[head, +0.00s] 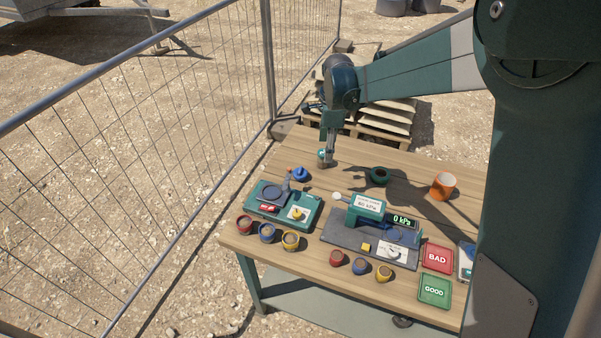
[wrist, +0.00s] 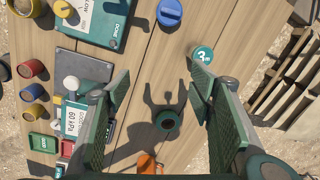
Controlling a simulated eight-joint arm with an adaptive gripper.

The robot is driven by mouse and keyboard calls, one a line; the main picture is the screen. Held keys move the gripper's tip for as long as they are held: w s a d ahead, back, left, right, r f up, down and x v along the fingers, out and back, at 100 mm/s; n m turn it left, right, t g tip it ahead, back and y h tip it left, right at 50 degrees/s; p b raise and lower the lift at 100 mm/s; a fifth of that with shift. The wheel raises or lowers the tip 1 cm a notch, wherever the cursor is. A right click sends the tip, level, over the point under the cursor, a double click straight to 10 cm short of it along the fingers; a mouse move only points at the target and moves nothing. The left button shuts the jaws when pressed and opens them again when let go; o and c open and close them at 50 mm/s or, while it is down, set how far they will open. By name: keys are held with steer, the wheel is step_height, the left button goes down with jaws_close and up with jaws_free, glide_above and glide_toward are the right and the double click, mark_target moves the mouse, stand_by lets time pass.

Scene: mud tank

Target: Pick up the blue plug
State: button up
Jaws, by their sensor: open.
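The blue plug (head: 300,174), a round cap with a raised grip bar, lies on the wooden table just behind the left green device. It also shows at the top edge of the wrist view (wrist: 168,12). My gripper (head: 328,147) is above the back of the table, to the right of the plug.
A teal can marked 3 (wrist: 202,55) stands close to the right finger. A green ring (head: 378,176) and an orange mug (head: 443,186) stand to the right. A gauge device (head: 368,207), red, blue and yellow cups, and BAD (head: 437,257) and GOOD (head: 434,290) trays fill the front.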

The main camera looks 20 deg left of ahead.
mark_target(300, 169)
steer(key=a+f+m, duration=0.1)
steer(key=a+f, duration=0.1)
steer(key=a, duration=0.1)
steer(key=a+f+p, duration=0.1)
steer(key=a+f, duration=0.2)
steer(key=a, duration=0.1)
steer(key=a+f+m, duration=0.1)
steer(key=a+f, duration=0.2)
steer(key=shift+w+a+m+g+h+p, duration=0.15)
steer(key=shift+m+g+h+p, duration=0.15)
steer(key=shift+g+p, duration=0.1)
steer(key=shift+f, duration=1.3)
steer(key=shift+a+f, duration=0.1)
steer(key=shift+f, duration=2.5)
steer(key=c, duration=1)
